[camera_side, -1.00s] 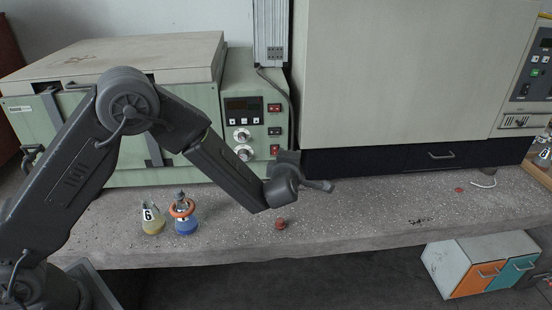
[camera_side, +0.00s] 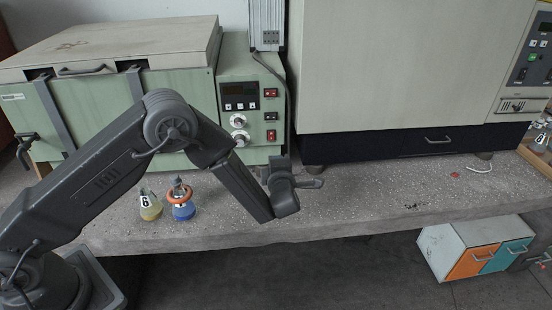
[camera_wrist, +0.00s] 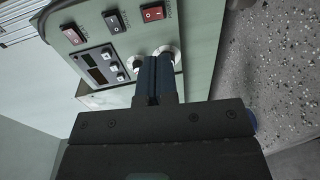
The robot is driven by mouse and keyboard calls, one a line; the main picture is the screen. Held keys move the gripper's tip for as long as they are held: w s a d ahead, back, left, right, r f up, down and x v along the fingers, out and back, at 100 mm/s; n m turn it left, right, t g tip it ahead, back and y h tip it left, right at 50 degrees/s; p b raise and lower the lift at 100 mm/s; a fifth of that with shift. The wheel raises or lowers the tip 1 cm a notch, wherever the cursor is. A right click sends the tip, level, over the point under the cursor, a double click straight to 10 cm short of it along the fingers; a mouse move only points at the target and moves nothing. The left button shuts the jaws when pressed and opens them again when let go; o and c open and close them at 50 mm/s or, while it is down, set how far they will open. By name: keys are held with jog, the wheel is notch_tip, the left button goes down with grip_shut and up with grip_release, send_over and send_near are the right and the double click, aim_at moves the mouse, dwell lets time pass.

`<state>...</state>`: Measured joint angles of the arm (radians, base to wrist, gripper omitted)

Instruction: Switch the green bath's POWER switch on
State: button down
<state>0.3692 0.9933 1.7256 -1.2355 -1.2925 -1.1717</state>
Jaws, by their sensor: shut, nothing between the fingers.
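The green bath (camera_side: 110,110) stands at the back left of the bench. Its control panel (camera_side: 228,72) is at its right end, with a dark display and two round knobs. Two red switches and a black one between them form a column in the side view. The lowest red switch (camera_side: 271,135) shows in the wrist view (camera_wrist: 153,13) beside a label that appears to read POWER. Its rocker position is unclear. My gripper (camera_wrist: 155,62) is shut and empty, facing the panel; its fingertips overlap the knobs there. In the side view it is in front of the panel, below the switches.
Two flasks, one yellow (camera_side: 150,208) and one blue with an orange ring (camera_side: 183,210), stand left of my forearm. A large beige cabinet (camera_side: 390,60) with a dark base stands right of the bath. A cable (camera_side: 284,80) runs beside the panel. The bench front (camera_side: 370,222) is mostly clear.

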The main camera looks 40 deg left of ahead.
aim_at(272, 140)
jog(key=x, duration=1.2)
jog(key=shift+w+a+f, duration=0.15)
jog(key=shift+a, duration=0.05)
jog(key=f+v, duration=0.3)
jog(key=v, duration=1.1)
jog(key=shift+f, duration=0.2)
jog(key=shift+d, duration=0.2)
